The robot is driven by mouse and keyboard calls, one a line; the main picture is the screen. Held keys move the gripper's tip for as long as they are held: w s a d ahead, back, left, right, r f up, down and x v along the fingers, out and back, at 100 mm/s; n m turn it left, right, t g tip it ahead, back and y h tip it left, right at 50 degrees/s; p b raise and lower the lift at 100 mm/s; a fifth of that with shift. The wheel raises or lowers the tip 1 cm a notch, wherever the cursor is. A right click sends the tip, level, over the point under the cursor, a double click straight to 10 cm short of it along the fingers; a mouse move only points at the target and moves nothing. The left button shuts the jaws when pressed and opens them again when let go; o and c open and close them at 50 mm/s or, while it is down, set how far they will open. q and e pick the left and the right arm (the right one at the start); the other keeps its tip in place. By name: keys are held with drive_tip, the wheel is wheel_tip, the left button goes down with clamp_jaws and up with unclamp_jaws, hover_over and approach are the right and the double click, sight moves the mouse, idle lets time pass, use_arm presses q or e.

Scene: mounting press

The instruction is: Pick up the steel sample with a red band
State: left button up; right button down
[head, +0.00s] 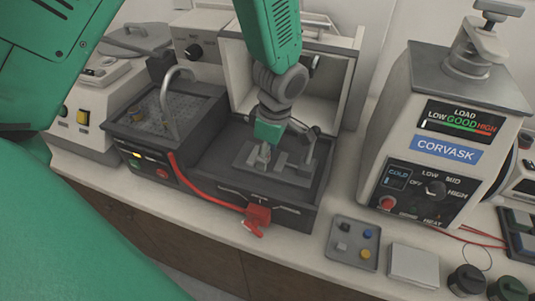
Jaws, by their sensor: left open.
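My left gripper (264,152) hangs over the grey vise-like fixture (290,178) in the open chamber of the dark machine. It is open, and its fingers are small and partly merge with the fixture behind them. A small pale piece shows at the fingertips; I cannot tell whether it is a sample or part of the fixture. I cannot make out a red band on any sample. A grey tray (339,264) at the front holds several small pieces: black, blue, yellow and a plain grey one (342,246). My right gripper is not in view.
The mounting press (440,130) with its CORVASK label stands at the right. A red hose (205,193) runs along the chamber's front to a red handle (256,216). A pale block (413,265) and dark round knobs (467,280) lie near the front edge. The open chamber's walls surround my gripper.

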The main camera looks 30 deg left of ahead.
use_arm(q)
drive_tip(key=shift+s+r, duration=0.1)
drive_tip(key=shift+c, duration=0.8)
drive_tip(key=shift+s+a, duration=0.1)
drive_tip(key=shift+a, duration=0.3)
clamp_jaws()
drive_tip(key=shift+d, duration=0.15)
